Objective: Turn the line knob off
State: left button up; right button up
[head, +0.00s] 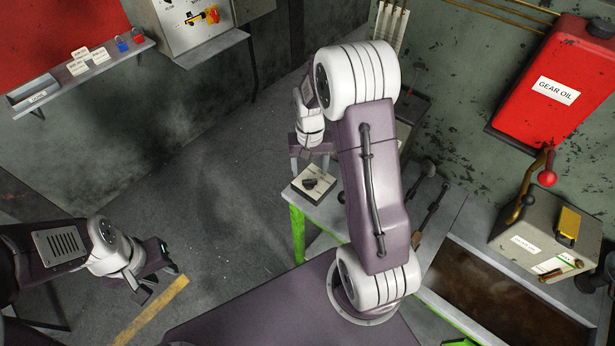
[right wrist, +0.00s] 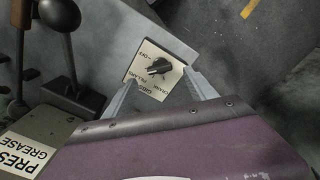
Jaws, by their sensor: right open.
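The line knob (right wrist: 159,67) is a small black knob on a cream label plate (right wrist: 172,82) with several printed positions, one reading OFF. I cannot tell for sure which position it points to. In the head view the knob (head: 309,184) and its plate sit on the corner of a grey bench. My right gripper (head: 309,163) is open above the plate. In the right wrist view its two fingers (right wrist: 158,84) stand apart on either side of the plate, with the knob between and slightly beyond them, apparently untouched. My left gripper (head: 157,280) is open and empty over the floor at lower left.
A lever with a black ball (right wrist: 60,15) and a box labelled PRESS GREASE (right wrist: 25,150) stand beside the plate. A red GEAR OIL can (head: 555,90) and a grey box (head: 535,225) are at right. A shelf with tags and padlocks (head: 85,70) is at upper left.

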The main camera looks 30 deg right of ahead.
aim_at(310, 180)
notch_tip(310, 180, down, 5)
jog(key=shift+f, duration=0.15)
jog(key=c, duration=1.4)
jog(key=shift+m, duration=0.3)
jog(key=m+p, duration=0.1)
jog(key=m, duration=0.2)
jog(key=shift+m, duration=0.4)
jog(key=shift+m+p, duration=0.4)
jog(key=shift+m, duration=1.8)
